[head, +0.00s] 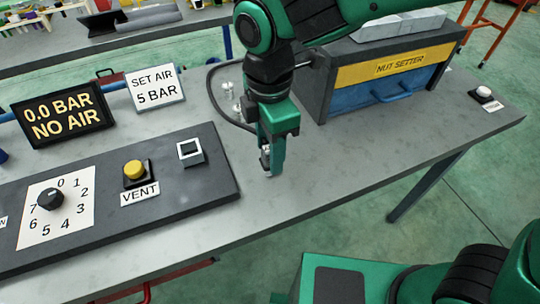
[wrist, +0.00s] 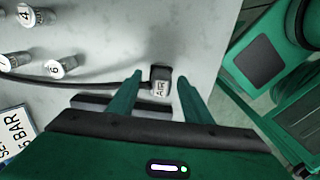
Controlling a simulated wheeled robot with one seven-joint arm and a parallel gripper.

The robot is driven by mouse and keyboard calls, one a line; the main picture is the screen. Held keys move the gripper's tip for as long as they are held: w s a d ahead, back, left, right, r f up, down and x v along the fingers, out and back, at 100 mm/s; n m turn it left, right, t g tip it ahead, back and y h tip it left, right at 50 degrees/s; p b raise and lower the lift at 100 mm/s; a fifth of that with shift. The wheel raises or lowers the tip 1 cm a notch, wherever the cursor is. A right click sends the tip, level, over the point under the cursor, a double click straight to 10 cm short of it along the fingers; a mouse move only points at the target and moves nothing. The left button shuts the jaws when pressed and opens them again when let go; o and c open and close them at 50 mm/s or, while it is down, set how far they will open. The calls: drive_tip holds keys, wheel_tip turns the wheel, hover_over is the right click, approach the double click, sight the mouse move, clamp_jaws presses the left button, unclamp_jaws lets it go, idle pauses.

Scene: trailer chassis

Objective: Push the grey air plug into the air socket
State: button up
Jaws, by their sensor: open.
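The grey air plug (wrist: 160,80), a small dark block with an "AIR" label, lies on the bench in the wrist view, with a dark hose (wrist: 90,83) running left from it. My gripper (wrist: 160,86) is open, its two green fingers on either side of the plug in that view; I cannot tell whether they touch it. In the head view my gripper (head: 269,160) points down close to the bench top and mostly hides the plug. A dark block with a white square frame (head: 190,151) sits on the control panel; I cannot tell whether it is the air socket.
The dark panel (head: 215,187) carries a numbered dial (head: 49,199) and a yellow VENT button (head: 134,169). A display (head: 62,115) reads 0.0 BAR NO AIR; a sign (head: 156,90) reads SET AIR 5 BAR. The NUT SETTER box (head: 318,88) stands behind right. Bench front right is clear.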

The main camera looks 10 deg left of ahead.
clamp_jaws()
drive_tip(key=shift+r, duration=0.15)
